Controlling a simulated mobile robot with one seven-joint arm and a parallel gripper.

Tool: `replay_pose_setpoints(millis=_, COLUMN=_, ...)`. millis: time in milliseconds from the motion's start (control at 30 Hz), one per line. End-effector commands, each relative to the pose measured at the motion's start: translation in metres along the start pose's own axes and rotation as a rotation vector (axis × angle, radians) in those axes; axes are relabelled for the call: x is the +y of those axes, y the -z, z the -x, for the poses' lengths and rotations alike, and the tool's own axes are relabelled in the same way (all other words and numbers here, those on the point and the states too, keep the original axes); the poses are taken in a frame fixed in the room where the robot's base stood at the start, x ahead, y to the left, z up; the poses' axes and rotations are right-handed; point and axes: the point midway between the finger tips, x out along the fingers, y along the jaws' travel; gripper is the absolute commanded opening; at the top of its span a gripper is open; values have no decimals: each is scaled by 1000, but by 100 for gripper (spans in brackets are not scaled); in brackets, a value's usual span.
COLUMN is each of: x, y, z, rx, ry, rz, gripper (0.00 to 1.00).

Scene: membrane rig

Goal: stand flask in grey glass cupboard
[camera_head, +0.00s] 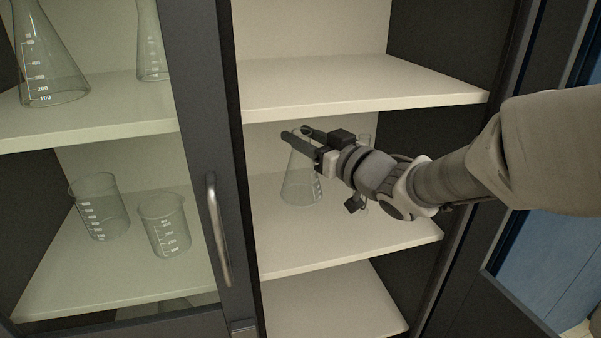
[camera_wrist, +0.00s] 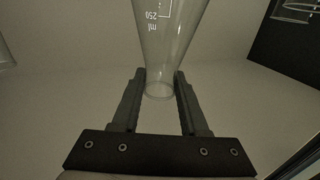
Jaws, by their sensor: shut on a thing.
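The clear glass flask (camera_head: 301,186) is a conical one with white markings. It is upright inside the open right-hand section of the grey cupboard (camera_head: 229,120), over the middle shelf (camera_head: 345,240). My gripper (camera_head: 294,137) reaches in from the right and is shut on the flask's neck. In the wrist view, the two fingers (camera_wrist: 160,90) lie on either side of the neck, and the flask (camera_wrist: 172,35) widens away from them. Its base is at or very near the shelf surface; I cannot tell whether it touches.
Another clear glass piece (camera_head: 364,141) shows partly behind my gripper. The upper shelf (camera_head: 360,85) is close above. Beakers (camera_head: 98,208) and flasks (camera_head: 45,60) stand behind the left glass door with its handle (camera_head: 217,230). The middle shelf's front is clear.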

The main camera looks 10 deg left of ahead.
Motion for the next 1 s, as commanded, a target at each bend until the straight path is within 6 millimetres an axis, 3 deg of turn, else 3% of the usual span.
replay_pose_setpoints(millis=33, x=0, y=-15, z=0, rx=-3, ry=1, rz=-3, gripper=0)
replay_pose_setpoints(millis=100, x=0, y=-26, z=0, rx=-2, ry=0, rz=-3, gripper=0)
replay_pose_setpoints(millis=267, x=0, y=-40, z=0, rx=-1, ry=0, rz=-1, gripper=0)
replay_pose_setpoints(millis=500, x=0, y=-79, z=0, rx=-2, ry=0, rz=-2, gripper=0)
replay_pose_setpoints(millis=967, x=0, y=-87, z=0, rx=1, ry=-1, rz=0, gripper=0)
replay_pose_setpoints(millis=1000, x=0, y=-85, z=0, rx=0, ry=-1, rz=0, gripper=51)
